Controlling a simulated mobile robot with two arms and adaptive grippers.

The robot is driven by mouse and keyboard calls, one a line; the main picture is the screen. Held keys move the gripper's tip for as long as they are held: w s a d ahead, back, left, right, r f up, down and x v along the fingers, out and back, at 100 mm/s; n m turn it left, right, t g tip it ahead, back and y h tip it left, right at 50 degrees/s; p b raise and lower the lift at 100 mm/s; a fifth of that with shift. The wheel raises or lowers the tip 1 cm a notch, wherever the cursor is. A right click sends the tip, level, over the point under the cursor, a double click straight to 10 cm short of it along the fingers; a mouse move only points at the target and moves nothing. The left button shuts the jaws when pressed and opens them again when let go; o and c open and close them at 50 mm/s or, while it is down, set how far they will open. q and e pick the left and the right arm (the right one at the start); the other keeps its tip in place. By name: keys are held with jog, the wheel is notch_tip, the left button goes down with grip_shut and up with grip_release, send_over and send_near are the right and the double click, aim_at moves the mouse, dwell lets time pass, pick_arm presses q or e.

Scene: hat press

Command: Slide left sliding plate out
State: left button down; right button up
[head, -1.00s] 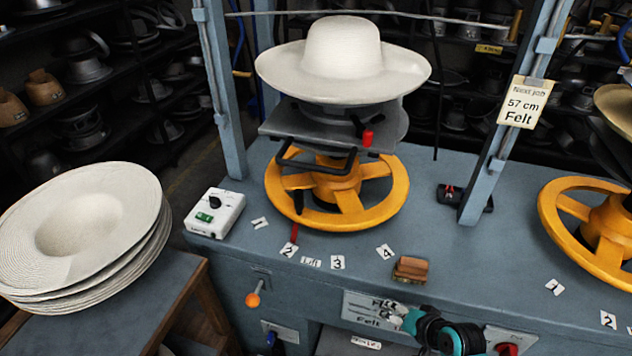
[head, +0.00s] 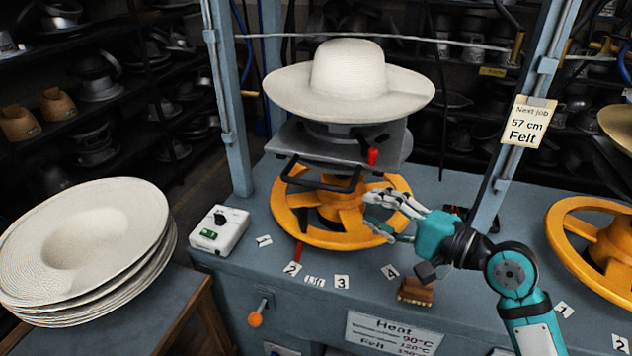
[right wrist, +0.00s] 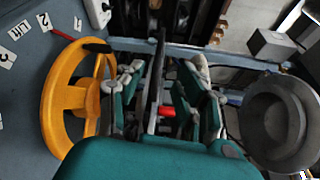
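The left sliding plate (head: 290,147) is a dark grey plate under a white wide-brimmed hat (head: 347,80) in the left press. A black bar handle (head: 320,184) sticks out at its front, and a red knob (head: 372,157) sits at its right. My right gripper (head: 370,211) is open and empty, right of and below the handle, in front of the yellow handwheel (head: 285,217). In the right wrist view the plate shows edge-on (right wrist: 154,85) between the spread fingers (right wrist: 165,80), with the red knob (right wrist: 168,111) beyond. I cannot tell contact. My left gripper is out of view.
A stack of straw hats (head: 90,235) stands on a side table at the left. A white control box (head: 218,230), number tags and a brown block (head: 416,291) lie on the blue bench. A blue post (head: 515,140) rises right of the plate.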

aim_at(323, 188)
jog(key=p+x, duration=0.2)
jog(key=x, duration=1.2)
jog(key=shift+w+p, duration=0.1)
jog(key=shift+p, duration=0.2)
grip_shut()
